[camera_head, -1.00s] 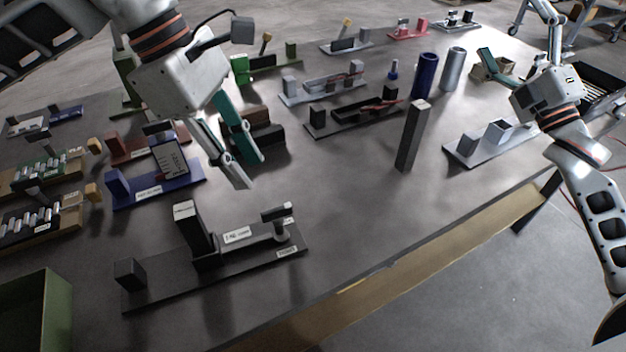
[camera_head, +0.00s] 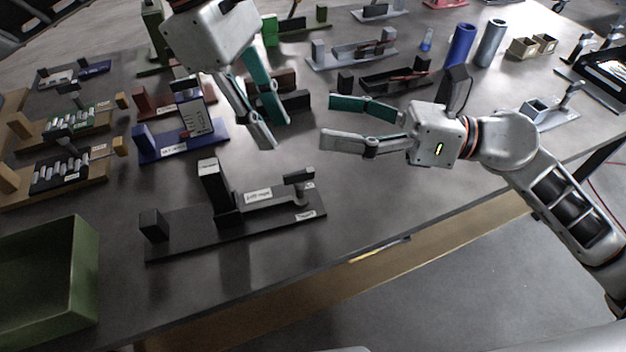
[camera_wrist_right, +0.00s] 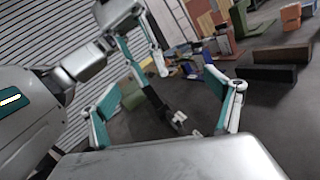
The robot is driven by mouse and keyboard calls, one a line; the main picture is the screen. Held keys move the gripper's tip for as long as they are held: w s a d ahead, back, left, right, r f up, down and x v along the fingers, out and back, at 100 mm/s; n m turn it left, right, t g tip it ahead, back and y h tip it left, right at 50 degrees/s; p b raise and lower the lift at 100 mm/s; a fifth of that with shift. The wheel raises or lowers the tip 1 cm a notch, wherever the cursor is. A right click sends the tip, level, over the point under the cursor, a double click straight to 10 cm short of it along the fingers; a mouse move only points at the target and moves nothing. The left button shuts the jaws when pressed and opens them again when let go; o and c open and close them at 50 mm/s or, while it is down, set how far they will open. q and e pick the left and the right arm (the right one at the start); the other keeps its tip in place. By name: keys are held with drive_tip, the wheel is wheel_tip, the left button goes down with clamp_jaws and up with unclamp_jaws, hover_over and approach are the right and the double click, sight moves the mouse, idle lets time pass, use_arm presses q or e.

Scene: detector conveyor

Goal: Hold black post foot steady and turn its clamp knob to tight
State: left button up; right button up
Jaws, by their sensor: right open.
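The black post foot (camera_head: 180,235) is a flat dark base plate on the table's near left part. It carries an upright block (camera_head: 216,190), a short block at its left end and printed labels. Its clamp knob (camera_head: 299,180), with a dark bar-shaped top, stands at the right end near a label. My left gripper (camera_head: 272,133) is open and empty above and behind the foot, pointing down. My right gripper (camera_head: 328,120) is open and empty, above and behind the knob end, pointing left. In the right wrist view the foot (camera_wrist_right: 160,107) shows between my right fingers, small and partly unclear.
A green bin (camera_head: 70,270) stands at the near left. A blue fixture (camera_head: 185,145) and trays of cylinders stand left of the foot. Black and grey fixtures and blue and grey cylinders (camera_head: 461,45) stand behind. The table's front edge runs close to the foot; bare table lies right of it.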

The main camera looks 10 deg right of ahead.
sight(267, 205)
drive_tip(key=s+a+f+n+h, duration=0.1)
drive_tip(key=f, duration=0.3)
drive_tip(key=s+a+f+n+g+h, duration=0.1)
drive_tip(key=s+f+h, duration=0.1)
drive_tip(key=f, duration=0.2)
drive_tip(key=s+a+f+n+g+h, duration=0.1)
drive_tip(key=a+f+n, duration=0.1)
drive_tip(key=f, duration=0.2)
drive_tip(key=shift+s+f+h, duration=0.3)
drive_tip(key=shift+f, duration=0.05)
drive_tip(key=shift+x, duration=3.85)
drive_tip(key=shift+f, duration=0.1)
drive_tip(key=shift+c, duration=0.5)
